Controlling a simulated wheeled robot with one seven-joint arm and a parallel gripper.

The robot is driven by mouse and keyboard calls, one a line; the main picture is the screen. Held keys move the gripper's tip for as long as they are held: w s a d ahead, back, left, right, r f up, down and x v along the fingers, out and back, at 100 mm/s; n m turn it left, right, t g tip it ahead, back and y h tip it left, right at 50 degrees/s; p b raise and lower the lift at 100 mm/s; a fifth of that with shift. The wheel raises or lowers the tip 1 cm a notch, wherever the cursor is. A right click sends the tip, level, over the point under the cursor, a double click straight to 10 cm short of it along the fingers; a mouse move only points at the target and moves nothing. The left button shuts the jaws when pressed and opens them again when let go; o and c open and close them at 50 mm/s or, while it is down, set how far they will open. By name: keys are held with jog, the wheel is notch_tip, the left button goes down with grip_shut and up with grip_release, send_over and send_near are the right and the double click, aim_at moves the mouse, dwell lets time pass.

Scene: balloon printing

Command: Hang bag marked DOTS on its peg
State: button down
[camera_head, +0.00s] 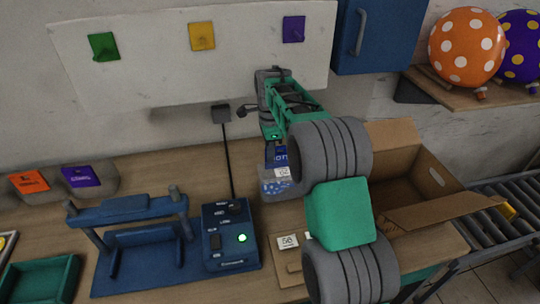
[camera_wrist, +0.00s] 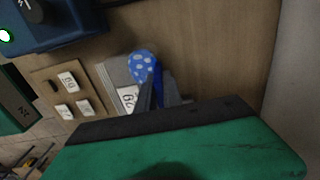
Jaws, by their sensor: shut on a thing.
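My gripper (camera_head: 272,150) is shut on a clear bag (camera_head: 272,188) with a blue header and a white number label. The bag hangs below the fingers, above the bench; its header print is mostly hidden. In the wrist view a blue balloon with white dots (camera_wrist: 142,66) and a white label (camera_wrist: 128,97) show beside the dark finger. A pale wall board (camera_head: 150,62) carries a green card (camera_head: 103,46), a yellow card (camera_head: 201,36) and a purple card (camera_head: 293,29). Something small juts out at each card; I cannot read any wording there.
A blue control box (camera_head: 232,240) with a thin upright post stands left of the bag, beside a blue frame (camera_head: 130,212). An open cardboard box (camera_head: 440,213) is at the right. A blue cabinet (camera_head: 375,35) hangs right of the board. Orange and purple header bags (camera_head: 80,177) lie at left.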

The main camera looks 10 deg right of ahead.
aim_at(273, 170)
jog(key=shift+f, duration=1.05)
jog(key=c, duration=1.5)
grip_release()
notch_tip(273, 170, up, 12)
jog(key=shift+f+b, duration=0.15)
jog(key=shift+b, duration=0.4)
jog(key=shift+s+r, duration=0.15)
jog(key=shift+r, duration=0.2)
jog(key=s+r+n+t, duration=0.25)
jog(key=s+n, duration=0.55)
jog(key=s, duration=0.5)
jog(key=s+f+n, duration=0.4)
jog(key=s+n, duration=0.1)
jog(key=s, duration=0.3)
jog(key=s+f+n+t, duration=0.1)
jog(key=s+f+n, duration=0.4)
jog(key=s, duration=0.3)
